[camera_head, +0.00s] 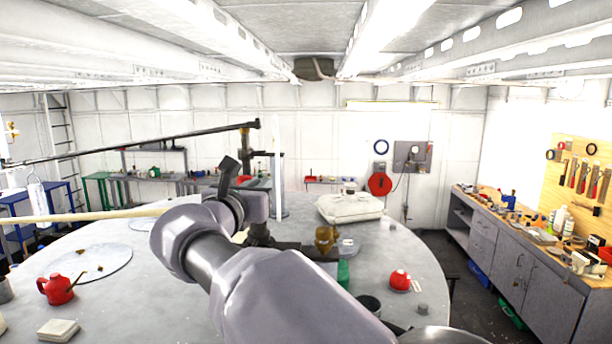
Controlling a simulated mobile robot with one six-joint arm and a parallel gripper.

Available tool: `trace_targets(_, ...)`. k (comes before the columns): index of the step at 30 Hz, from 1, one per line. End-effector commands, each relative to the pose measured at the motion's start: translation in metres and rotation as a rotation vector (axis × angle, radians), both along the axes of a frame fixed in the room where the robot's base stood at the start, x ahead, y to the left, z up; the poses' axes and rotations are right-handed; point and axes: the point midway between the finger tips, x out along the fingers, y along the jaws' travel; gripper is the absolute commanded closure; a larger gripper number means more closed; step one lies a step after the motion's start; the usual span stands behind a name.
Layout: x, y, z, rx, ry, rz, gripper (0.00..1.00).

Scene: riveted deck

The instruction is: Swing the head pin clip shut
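My arm reaches from the bottom of the picture over the round grey table (110,235). My gripper (262,232) is at its far end, near the table's middle. The wrist largely hides its fingers, so I cannot tell whether they are open or apart from the dark fixture (300,249) behind. A long dark bar (130,143) runs across the left, its right end at a brass-coloured and dark fitting (245,140). A pale upright post (279,185) stands just right of it. I cannot make out the head pin clip.
A red can (58,289) and a pale block (58,330) are on the table's left. A white sack (350,207), brown object (326,238) and red round object (399,279) are right of my arm. A pale pole (80,215) crosses the left. A workbench (515,262) stands right.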

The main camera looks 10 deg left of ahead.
Motion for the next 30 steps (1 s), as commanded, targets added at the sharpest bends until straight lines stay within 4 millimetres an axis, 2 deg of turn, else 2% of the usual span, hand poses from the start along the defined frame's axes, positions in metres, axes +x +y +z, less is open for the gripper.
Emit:
trace_targets(4, 0.0091, -0.0005, 0.0003, -0.001, 0.000, 0.001, 0.85)
trace_targets(11, 0.0103, -0.0007, -0.0006, 0.000, 0.000, 0.001, 0.85)
trace_targets(12, 0.0102, -0.0007, -0.0005, 0.000, 0.000, 0.001, 0.87)
trace_targets(14, 0.0101, -0.0007, -0.0005, 0.000, 0.000, 0.001, 0.99)
trace_targets(22, 0.0102, 0.0000, 0.0007, -0.001, 0.001, -0.007, 1.00)
trace_targets(27, 0.0119, 0.0060, 0.0079, -0.001, 0.000, -0.158, 1.00)
trace_targets(30, 0.0130, 0.0084, 0.0035, 0.000, -0.005, -0.276, 1.00)
